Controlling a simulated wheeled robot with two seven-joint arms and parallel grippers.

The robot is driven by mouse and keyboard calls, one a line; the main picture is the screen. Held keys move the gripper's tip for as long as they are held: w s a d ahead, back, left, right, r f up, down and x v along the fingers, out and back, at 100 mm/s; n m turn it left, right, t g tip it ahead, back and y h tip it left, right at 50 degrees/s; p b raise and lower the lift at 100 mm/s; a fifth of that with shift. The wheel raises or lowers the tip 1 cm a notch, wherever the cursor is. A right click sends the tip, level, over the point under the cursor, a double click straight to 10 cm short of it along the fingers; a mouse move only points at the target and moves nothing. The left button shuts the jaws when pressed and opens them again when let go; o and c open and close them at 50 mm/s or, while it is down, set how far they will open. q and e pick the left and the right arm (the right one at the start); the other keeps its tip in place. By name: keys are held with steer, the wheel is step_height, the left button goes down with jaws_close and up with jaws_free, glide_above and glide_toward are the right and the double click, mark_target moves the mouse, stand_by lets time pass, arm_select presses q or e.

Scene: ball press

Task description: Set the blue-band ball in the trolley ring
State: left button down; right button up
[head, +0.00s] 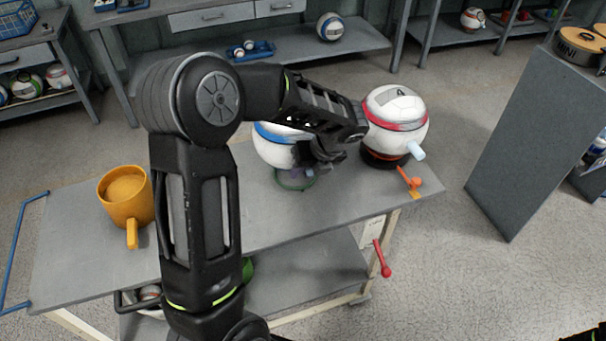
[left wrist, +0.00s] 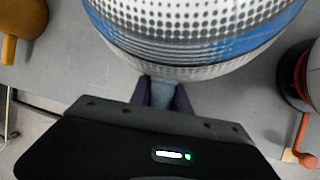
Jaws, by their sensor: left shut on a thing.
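The blue-band ball (head: 275,151) is white with a blue stripe and sits over the trolley top, partly hidden behind my arm. It fills the top of the left wrist view (left wrist: 200,45). My left gripper (head: 325,158) is shut on the ball's pale blue peg (left wrist: 163,92), with one finger on each side of it. A thin green ring (head: 294,187) shows on the trolley top just below the ball. I cannot tell whether the ball touches the ring.
A red-band ball (head: 396,112) with a pale peg stands on a dark base at the trolley's right, beside an orange lever (head: 411,178). A yellow mug (head: 126,196) stands at the left. The trolley top (head: 75,235) is bare around the mug. A grey cabinet (head: 530,130) stands farther right.

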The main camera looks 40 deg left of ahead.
arm_select(q)
steer(key=shift+f, duration=0.85)
steer(key=shift+f, duration=0.3)
steer(key=c, duration=1.2)
jaws_free()
steer(key=shift+c, duration=0.2)
steer(key=shift+r, duration=0.45)
steer(key=v, duration=1.1)
steer(key=shift+d+r, duration=0.25)
